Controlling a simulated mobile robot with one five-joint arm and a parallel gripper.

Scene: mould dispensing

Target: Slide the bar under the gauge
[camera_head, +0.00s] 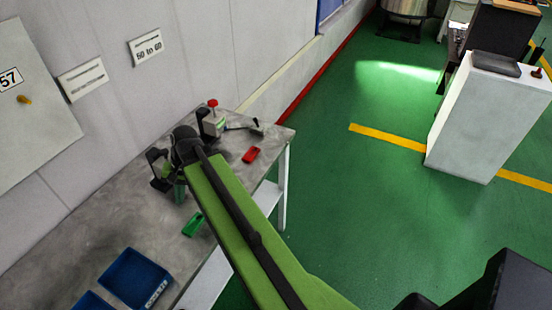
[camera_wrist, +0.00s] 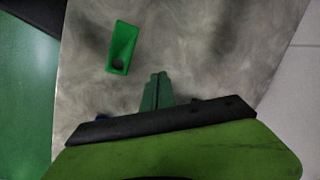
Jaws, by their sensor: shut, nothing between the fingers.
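My gripper (camera_wrist: 157,90) is shut and empty, its green fingers together over the grey table. In the head view, the gripper (camera_head: 180,194) is partly hidden by my arm. A green piece (camera_head: 193,224) lies on the table near it. It also shows in the wrist view (camera_wrist: 122,45), up and left of the fingertips and apart from them, with a dark round spot at one end. A small red piece (camera_head: 251,155) lies near the table's far right edge. A black upright device with a red knob (camera_head: 212,118) stands at the back. I cannot tell which pieces are the bar and gauge.
The grey table (camera_head: 70,245) runs along the wall. Blue trays (camera_head: 134,278) sit at its near end. A dark upright piece (camera_head: 158,170) stands left of my arm. A dark-ended tool (camera_head: 250,127) lies beside the device. A white cabinet (camera_head: 470,120) stands across the green floor.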

